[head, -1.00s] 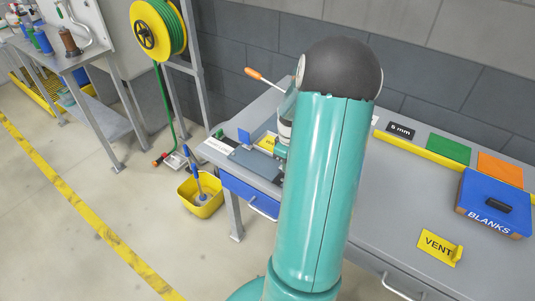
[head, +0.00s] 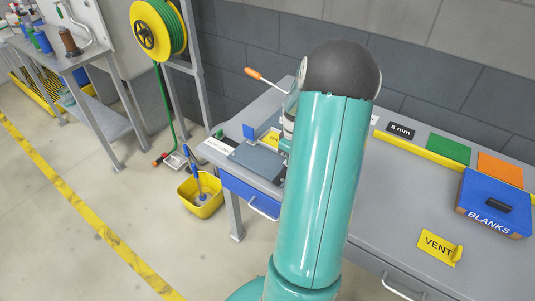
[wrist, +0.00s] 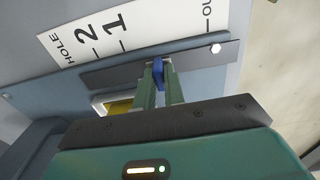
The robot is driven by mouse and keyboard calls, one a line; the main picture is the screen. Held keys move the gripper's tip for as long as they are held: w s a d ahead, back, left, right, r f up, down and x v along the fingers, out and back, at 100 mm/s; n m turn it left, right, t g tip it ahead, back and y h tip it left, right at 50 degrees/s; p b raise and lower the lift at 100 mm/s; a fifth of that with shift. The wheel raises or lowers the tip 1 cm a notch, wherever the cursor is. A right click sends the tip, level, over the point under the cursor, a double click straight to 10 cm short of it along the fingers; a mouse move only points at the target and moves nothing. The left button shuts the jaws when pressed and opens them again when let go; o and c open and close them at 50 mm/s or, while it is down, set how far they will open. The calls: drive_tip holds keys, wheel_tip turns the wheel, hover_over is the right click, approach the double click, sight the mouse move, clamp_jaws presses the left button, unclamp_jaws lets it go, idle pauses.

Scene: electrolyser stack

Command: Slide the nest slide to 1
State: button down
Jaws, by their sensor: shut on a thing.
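In the wrist view my gripper (wrist: 158,80) is shut on a blue upright tab (wrist: 158,68), with one green finger on each side. The tab stands by a dark grey rail (wrist: 195,58) below a white scale strip (wrist: 75,38) marked HOLE, 2, 1 and a partly cut-off word. The tab lies between the 1 mark and the cut-off word's mark, nearer the 1. Which edge is the slide's pointer I cannot tell. In the head view the fixture's grey plate (head: 256,161) is at the bench's left end. My arm hides the gripper there.
A yellow piece (wrist: 118,107) shows beside my fingers in the wrist view. A blue BLANKS box (head: 490,205) and a yellow VENT sign (head: 438,247) are on the right of the bench (head: 390,215).

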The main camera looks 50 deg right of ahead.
drive_tip(key=shift+d, duration=0.7)
drive_tip(key=shift+w+d, duration=0.1)
drive_tip(key=shift+d, duration=0.05)
drive_tip(key=shift+w+d, duration=0.15)
drive_tip(key=shift+d, duration=1.2)
drive_tip(key=c, duration=1.2)
unclamp_jaws()
drive_tip(key=shift+c, duration=0.2)
drive_tip(key=shift+r, duration=0.1)
drive_tip(key=shift+r, duration=2.9)
